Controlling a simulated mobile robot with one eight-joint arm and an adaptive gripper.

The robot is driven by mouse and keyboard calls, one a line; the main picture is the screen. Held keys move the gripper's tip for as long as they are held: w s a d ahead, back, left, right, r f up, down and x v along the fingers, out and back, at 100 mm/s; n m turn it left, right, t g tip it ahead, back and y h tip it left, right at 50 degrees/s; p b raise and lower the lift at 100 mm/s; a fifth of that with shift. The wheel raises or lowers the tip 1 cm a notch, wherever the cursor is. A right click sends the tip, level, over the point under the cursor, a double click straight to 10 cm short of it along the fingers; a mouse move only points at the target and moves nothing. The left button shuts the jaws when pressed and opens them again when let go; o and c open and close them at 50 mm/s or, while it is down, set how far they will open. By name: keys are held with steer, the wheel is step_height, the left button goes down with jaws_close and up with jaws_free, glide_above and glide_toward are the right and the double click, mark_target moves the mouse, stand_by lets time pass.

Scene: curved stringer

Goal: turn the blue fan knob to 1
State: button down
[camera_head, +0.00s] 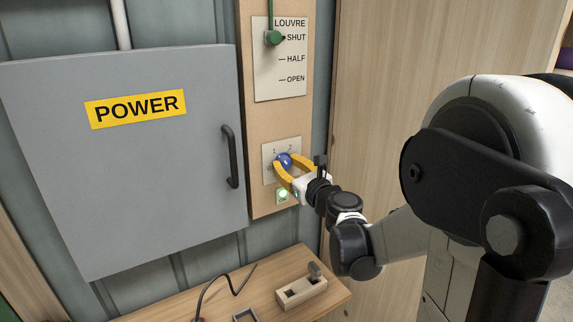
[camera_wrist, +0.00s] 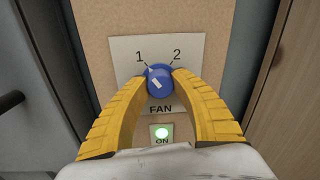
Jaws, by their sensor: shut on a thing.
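The blue fan knob (camera_wrist: 160,79) sits on a pale plate (camera_wrist: 194,42) marked 1, 2 and FAN. In the wrist view its white mark slants up and left, toward the tick beside the 1. The knob also shows in the head view (camera_head: 285,159). My gripper (camera_wrist: 163,78) has its two yellow fingers closed against the knob's left and right sides. The gripper reaches the panel from the lower right in the head view (camera_head: 286,164). Part of the plate's left and right edges is hidden behind the fingers.
A lit green ON indicator (camera_wrist: 162,133) is below the fan plate. A green louvre lever (camera_head: 273,38) above is at SHUT. A grey POWER cabinet (camera_head: 160,180) with a black handle (camera_head: 230,157) stands left. A wooden bench (camera_head: 266,290) holding a wooden block (camera_head: 301,292) is below.

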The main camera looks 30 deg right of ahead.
steer(key=c, duration=1)
jaws_free()
steer(key=s, duration=1.2)
steer(key=shift+a, duration=0.25)
